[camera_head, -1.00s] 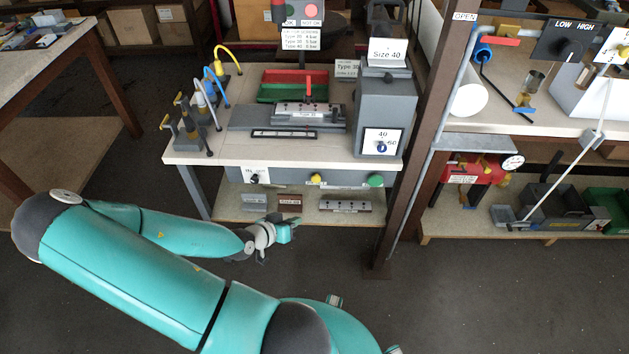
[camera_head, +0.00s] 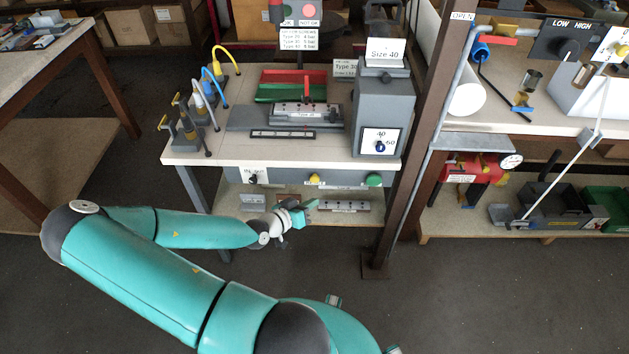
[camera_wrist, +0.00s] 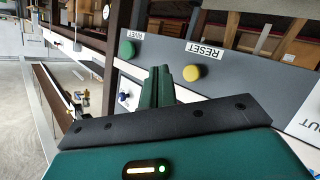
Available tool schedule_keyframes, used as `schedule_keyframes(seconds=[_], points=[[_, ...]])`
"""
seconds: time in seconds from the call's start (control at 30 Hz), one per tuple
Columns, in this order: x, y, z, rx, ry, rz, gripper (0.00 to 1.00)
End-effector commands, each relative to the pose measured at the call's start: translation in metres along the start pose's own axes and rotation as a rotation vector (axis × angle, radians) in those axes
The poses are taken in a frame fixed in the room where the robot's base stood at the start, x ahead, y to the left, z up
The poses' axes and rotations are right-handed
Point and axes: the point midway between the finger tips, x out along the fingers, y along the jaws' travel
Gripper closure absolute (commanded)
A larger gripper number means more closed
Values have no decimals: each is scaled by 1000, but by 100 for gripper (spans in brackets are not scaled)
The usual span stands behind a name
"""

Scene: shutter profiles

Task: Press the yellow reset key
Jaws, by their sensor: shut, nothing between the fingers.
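The yellow reset key (camera_head: 314,179) is a round button on the grey front panel under the bench top, between a switch at left and a green button at right. In the wrist view the yellow key (camera_wrist: 192,72) sits beside an upside-down RESET label, just right of the fingertips. My gripper (camera_head: 312,203) is in front of the panel, slightly below the key in the head view. Its fingers (camera_wrist: 160,72) are shut and empty. A gap seems to remain between fingertips and key; its depth is hard to judge.
The green button (camera_head: 374,180) is on the same panel; a dark knob (camera_head: 253,179) is at its left end. Below, a shelf (camera_head: 285,216) holds metal blocks. A brown post (camera_head: 400,170) stands at right. The floor in front is open.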

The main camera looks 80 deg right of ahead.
Motion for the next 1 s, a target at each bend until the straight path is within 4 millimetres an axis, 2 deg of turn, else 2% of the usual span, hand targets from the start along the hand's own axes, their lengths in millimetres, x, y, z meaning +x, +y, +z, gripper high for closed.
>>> schedule_keyframes(seconds=[0.2,0.4,1.0], points=[[21,-15,-15,0,0,1,100],[34,-24,-24,1,-1,1,100],[38,-27,-27,-1,-1,0,100]])
